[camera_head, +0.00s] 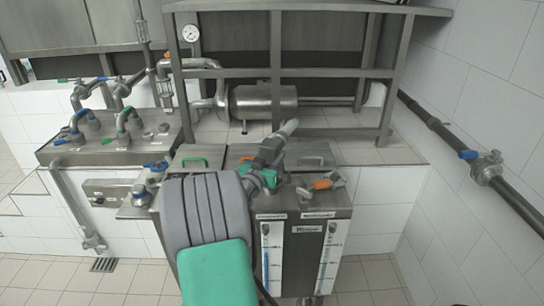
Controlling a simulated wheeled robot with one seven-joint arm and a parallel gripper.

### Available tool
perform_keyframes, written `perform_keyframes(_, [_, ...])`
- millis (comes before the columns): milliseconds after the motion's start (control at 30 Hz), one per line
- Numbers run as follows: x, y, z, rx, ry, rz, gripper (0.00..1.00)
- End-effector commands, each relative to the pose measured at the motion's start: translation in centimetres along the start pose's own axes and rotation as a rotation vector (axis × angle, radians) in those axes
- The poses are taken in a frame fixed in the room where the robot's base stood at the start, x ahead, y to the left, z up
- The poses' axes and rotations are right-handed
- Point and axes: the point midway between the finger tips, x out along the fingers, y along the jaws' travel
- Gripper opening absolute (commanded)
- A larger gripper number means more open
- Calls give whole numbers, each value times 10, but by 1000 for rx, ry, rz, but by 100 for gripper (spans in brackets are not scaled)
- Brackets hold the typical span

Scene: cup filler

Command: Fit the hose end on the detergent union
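The steel dosing cabinet (308,232) stands in the middle, with two level gauges on its front. A grey tubular piece (287,130), which looks like the hose end, slants up to the right above the cabinet top. Its lower end meets grey and green parts (268,178), and I cannot tell whether it is seated on a union there. The labels are too small to read. My grey and green arm covers the cabinet's left front. My gripper's fingers cannot be made out.
A steel frame with shelves and a horizontal cylinder (264,102) stands behind. Pipes with green and blue handles (122,122) stand on a steel counter at left. A wall pipe with a blue valve (485,165) runs along the right. Tiled floor is free at right front.

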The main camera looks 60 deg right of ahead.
Motion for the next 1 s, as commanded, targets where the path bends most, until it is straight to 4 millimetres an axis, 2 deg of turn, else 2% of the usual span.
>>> perform_keyframes(467, [1,0,5,3,7,0,0])
perform_keyframes(500, [1,0,4,3,7,0,46])
perform_keyframes(767, [0,0,6,1,3,0,67])
perform_keyframes(1000, [-1,0,11,-2,-6,0,68])
